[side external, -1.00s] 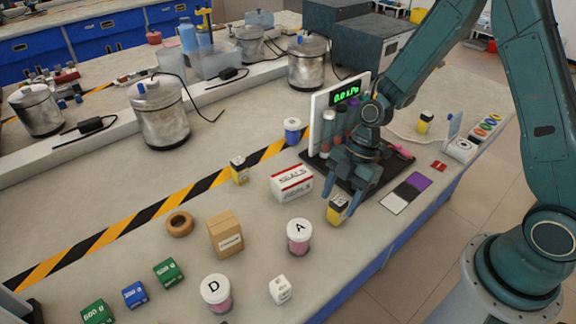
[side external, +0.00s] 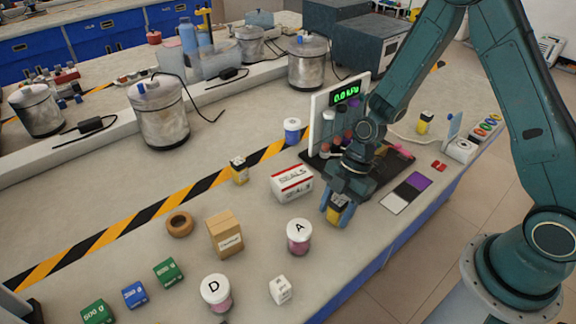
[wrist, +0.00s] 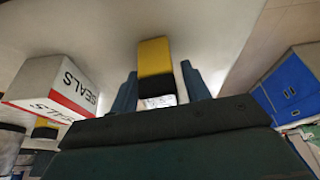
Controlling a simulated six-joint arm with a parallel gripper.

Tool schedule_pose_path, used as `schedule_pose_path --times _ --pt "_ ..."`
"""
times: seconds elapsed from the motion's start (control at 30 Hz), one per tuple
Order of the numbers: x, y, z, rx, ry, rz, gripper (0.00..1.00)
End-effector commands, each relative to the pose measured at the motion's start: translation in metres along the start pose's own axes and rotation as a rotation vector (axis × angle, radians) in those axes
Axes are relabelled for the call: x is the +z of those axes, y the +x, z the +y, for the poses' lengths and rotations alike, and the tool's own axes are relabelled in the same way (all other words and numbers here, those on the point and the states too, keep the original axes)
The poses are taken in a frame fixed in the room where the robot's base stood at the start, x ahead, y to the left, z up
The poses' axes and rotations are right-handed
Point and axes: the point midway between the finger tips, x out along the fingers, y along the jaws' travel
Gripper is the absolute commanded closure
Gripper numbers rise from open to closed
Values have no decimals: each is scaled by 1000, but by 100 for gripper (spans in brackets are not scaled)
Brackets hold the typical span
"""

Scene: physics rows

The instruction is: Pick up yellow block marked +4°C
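A yellow block with a black band (side external: 335,215) stands near the front edge of the bench; its marking is not readable. My gripper (side external: 338,212) is down over it. In the wrist view the block (wrist: 155,56) shows between the two fingers of my gripper (wrist: 160,85), with a gap seen at the right finger, so the gripper looks open around it. Two similar yellow and black blocks stand elsewhere: one (side external: 239,172) left of the SEALS box and one (side external: 424,124) at the back right. Which block reads +4°C cannot be told.
The white SEALS box (side external: 292,184) stands just left of my gripper, and also in the wrist view (wrist: 50,85). Jar A (side external: 299,238) is at front left. A display panel (side external: 338,108) on a dark base is behind. A black, white and purple card (side external: 405,193) lies right.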

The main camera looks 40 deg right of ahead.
Motion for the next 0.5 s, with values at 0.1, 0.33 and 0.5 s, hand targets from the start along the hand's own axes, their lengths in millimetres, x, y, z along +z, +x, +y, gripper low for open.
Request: schedule_pose_path --times 0.1,0.33,0.5 --pt "0 0 0 0 0 0 77" --pt "0 0 0 0 0 0 93" --pt "0 -1 0 1 0 0 93"
